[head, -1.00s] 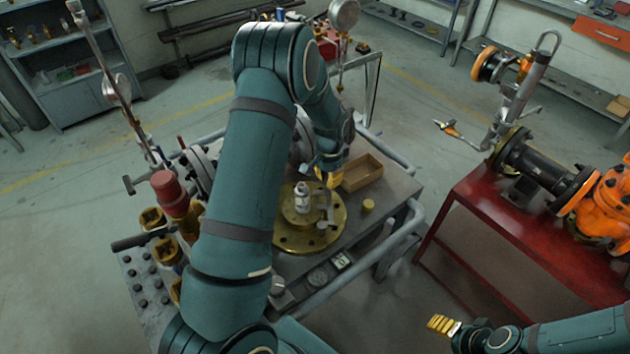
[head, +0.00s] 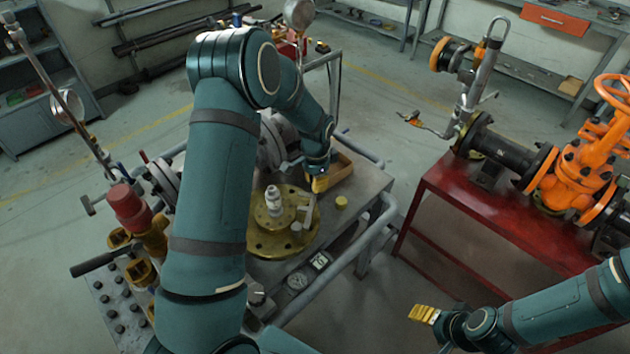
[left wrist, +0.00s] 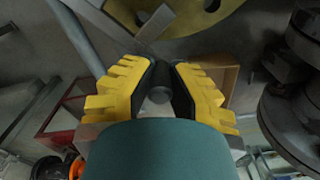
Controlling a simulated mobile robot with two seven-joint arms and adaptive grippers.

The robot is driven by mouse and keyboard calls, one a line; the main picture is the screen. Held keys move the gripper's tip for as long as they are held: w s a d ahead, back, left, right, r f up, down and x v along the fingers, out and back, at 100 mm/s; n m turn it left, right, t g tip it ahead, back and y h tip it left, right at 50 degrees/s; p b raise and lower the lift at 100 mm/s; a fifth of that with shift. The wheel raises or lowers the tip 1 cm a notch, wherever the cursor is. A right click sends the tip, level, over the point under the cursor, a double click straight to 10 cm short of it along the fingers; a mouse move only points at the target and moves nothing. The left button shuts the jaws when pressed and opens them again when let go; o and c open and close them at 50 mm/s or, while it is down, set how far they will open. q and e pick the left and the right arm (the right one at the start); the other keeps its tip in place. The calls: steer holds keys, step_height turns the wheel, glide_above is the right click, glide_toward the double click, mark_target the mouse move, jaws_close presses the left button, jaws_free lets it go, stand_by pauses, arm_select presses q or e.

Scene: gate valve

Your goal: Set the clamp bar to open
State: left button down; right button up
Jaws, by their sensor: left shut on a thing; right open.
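My left gripper (head: 319,183) is at the back of the grey cart, between the brass flange and the wooden box. In the left wrist view my left gripper (left wrist: 160,90) has its yellow fingers shut on a dark bar with a round grey end (left wrist: 160,94). This looks like the clamp bar; the rest of it is hidden by the fingers, and I cannot make it out in the head view. My right gripper (head: 424,314) is open and empty, low at the right, over the floor in front of the red bench.
The brass flange (head: 265,242) with a small fitting lies on the grey cart (head: 372,185). The wooden box (head: 341,172) and a small yellow piece (head: 341,202) are close by. An orange gate valve (head: 585,165) stands on the red bench (head: 450,200). Open floor separates cart and bench.

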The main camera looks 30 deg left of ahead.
arm_select(q)
steer(key=shift+s+f, duration=0.15)
steer(key=shift+s, duration=0.05)
steer(key=c, duration=0.9)
jaws_free()
steer(key=shift+o, duration=0.2)
steer(key=shift+w+r, duration=0.1)
steer(key=shift+r, duration=0.1)
steer(key=shift+r, duration=0.25)
step_height(320, 180, up, 11)
steer(key=shift+r, duration=0.15)
